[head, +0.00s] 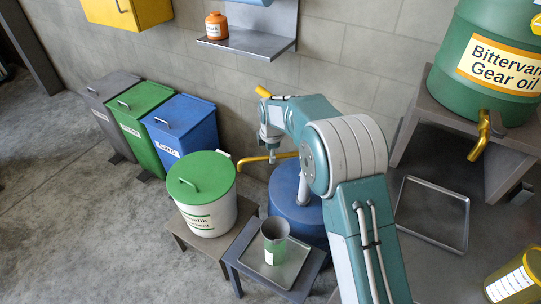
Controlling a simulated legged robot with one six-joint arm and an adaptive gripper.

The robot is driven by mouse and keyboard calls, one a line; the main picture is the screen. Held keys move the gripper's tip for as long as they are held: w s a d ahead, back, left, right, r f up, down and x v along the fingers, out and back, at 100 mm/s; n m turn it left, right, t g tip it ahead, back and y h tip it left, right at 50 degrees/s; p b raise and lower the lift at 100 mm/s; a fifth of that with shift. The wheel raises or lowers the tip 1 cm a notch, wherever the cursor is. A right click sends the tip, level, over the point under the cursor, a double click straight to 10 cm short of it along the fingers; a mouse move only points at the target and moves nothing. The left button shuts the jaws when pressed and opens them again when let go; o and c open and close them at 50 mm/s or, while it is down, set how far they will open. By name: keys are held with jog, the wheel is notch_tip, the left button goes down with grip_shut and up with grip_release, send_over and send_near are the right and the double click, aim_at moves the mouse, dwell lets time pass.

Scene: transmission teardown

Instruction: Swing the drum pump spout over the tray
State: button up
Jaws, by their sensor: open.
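The blue drum (297,215) stands behind my arm, which hides part of its top and the pump. The yellow pump spout (266,158) reaches left from the drum, its bent tip close to the green-lidded white bucket in the picture. The tray (291,272) lies on a small low table in front of the drum, with a green cup (275,240) standing in it. The spout tip is not above the tray. My gripper (270,140) is open and points down just above the spout; its fingers are small and hard to make out.
The green-lidded white bucket (207,220) stands on a stool left of the tray. Grey, green and blue bins (185,130) line the wall. At right, a green gear oil barrel (490,95) with a yellow tap sits on a stand above an empty metal tray (402,215). Front-left floor is clear.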

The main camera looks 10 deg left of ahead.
jog(key=shift+w+f, duration=0.2)
jog(key=shift+f, duration=0.75)
grip_shut()
